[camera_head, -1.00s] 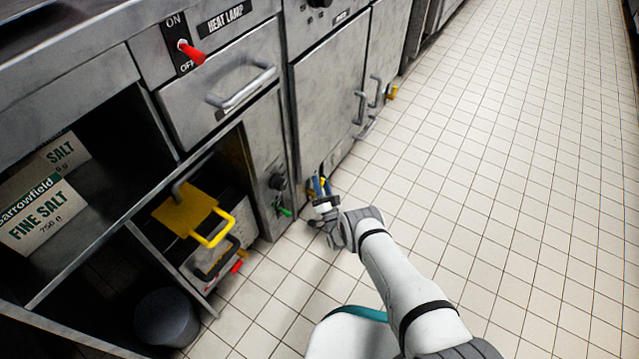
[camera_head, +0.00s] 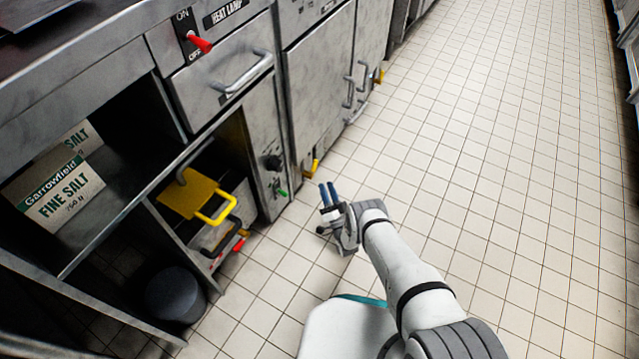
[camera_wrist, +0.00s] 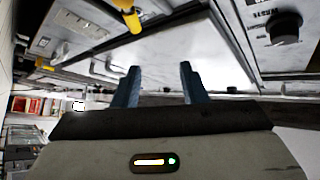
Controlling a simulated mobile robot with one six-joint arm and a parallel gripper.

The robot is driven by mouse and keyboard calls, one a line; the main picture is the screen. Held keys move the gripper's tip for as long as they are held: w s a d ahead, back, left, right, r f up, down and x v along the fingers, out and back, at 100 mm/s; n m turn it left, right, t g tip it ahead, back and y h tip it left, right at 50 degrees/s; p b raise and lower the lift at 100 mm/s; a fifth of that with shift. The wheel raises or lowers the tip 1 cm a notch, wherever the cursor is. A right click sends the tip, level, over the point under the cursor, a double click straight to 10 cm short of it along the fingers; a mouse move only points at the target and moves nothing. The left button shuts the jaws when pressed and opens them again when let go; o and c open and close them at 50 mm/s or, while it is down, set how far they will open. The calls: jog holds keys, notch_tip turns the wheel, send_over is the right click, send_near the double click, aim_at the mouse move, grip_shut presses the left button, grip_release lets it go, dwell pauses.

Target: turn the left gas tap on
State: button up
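The left gas tap (camera_head: 312,168) is a small yellow fitting low at the foot of the steel cabinet front, near the floor. A yellow part, probably the same tap, shows at the top of the wrist view (camera_wrist: 130,18). A second yellow tap (camera_head: 378,76) is farther along the row. My gripper (camera_head: 327,192) is open and empty, its two blue fingers apart, over the floor just below and right of the near tap in the head view. The fingers also show apart in the wrist view (camera_wrist: 159,86). Nothing touches the tap. Its handle angle is too small to read.
A black knob (camera_head: 272,162) and a green lever (camera_head: 282,194) are on the panel left of the tap. Cabinet door handles (camera_head: 348,92) stick out beyond it. A yellow-handled container (camera_head: 205,200) sits on the shelf. The tiled floor (camera_head: 460,170) to the right is clear.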

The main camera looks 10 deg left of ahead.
jog(key=shift+s+d, duration=0.35)
jog(key=shift+c, duration=0.3)
